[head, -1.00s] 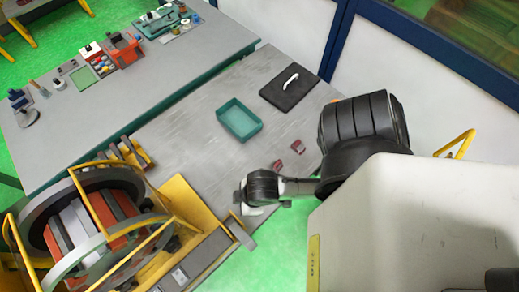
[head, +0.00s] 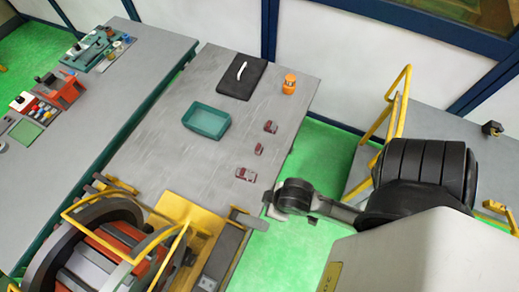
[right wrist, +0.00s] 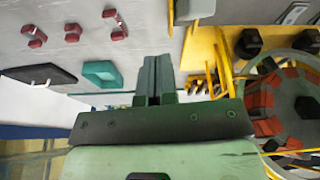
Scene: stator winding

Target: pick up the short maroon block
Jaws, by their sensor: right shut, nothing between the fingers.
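Several maroon blocks lie in a row near the right edge of the grey table. The short maroon block (head: 258,149) is the small middle one, between a far maroon block (head: 270,127) and a near, larger maroon block (head: 246,174). In the right wrist view the short block (right wrist: 72,33) is at the upper left, between two longer ones. My right gripper (right wrist: 153,78) is shut and empty, apart from the blocks. In the head view the right wrist is past the table's near right edge, its fingers mostly hidden. My left gripper is not in view.
A teal tray (head: 207,121) sits left of the blocks. Behind are a black board with a white handle (head: 242,76) and an orange jar (head: 289,83). A yellow-framed stator stand (head: 115,240) fills the lower left. Table between tray and blocks is clear.

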